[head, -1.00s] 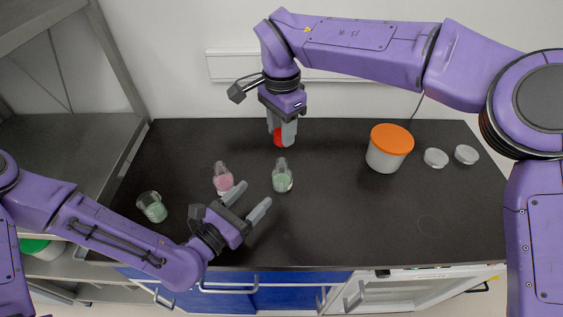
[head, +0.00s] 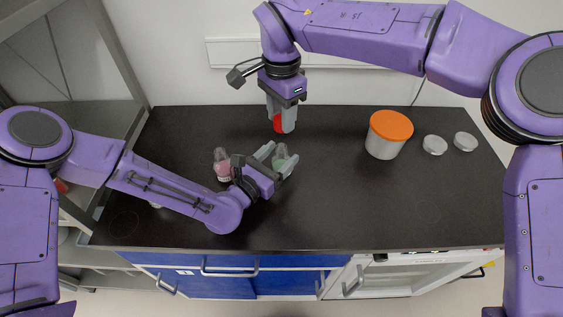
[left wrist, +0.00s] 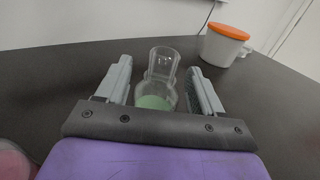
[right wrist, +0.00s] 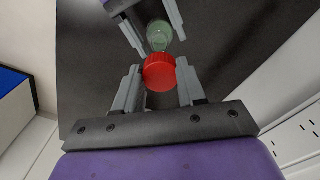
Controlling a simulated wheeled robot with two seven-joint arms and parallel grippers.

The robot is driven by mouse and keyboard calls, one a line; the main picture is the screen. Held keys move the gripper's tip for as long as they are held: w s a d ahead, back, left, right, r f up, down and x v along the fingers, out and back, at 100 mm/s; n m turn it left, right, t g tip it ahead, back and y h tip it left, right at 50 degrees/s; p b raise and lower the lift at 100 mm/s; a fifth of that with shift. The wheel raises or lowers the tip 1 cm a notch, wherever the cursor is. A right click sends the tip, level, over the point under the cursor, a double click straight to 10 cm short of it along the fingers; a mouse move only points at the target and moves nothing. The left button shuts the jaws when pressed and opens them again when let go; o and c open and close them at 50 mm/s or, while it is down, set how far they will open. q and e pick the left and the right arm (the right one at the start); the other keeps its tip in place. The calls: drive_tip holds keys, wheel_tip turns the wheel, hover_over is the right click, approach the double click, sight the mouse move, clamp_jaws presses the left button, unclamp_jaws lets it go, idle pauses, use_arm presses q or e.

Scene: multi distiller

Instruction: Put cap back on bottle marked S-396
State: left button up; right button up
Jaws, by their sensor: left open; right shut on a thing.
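A red cap (head: 279,124) is held between the fingers of my right gripper (head: 281,118), above the back of the bench. The cap (right wrist: 159,72) also shows clearly in the right wrist view. A clear bottle with green content (head: 283,160) stands uncapped on the bench. My left gripper (head: 275,157) is open with its fingers around this bottle. In the left wrist view the open-necked bottle (left wrist: 157,82) is between the two fingers, with gaps at the sides. A bottle with pink content (head: 222,165) stands just left of it. I cannot read any bottle marking.
A white tub with an orange lid (head: 388,135) stands at the back right. Two white-rimmed round dishes (head: 435,145) (head: 465,142) lie right of it. The bench's right front area is clear. Grey shelving (head: 85,120) is at the left.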

use_arm(q)
drive_tip(key=shift+w+d, duration=0.35)
drive_tip(key=shift+w, duration=0.1)
clamp_jaws()
drive_tip(key=shift+s+f, duration=0.1)
use_arm(e)
hover_over(281, 147)
wheel_tip(281, 147, down, 5)
use_arm(q)
drive_tip(key=shift+f, duration=0.1)
idle(0.5)
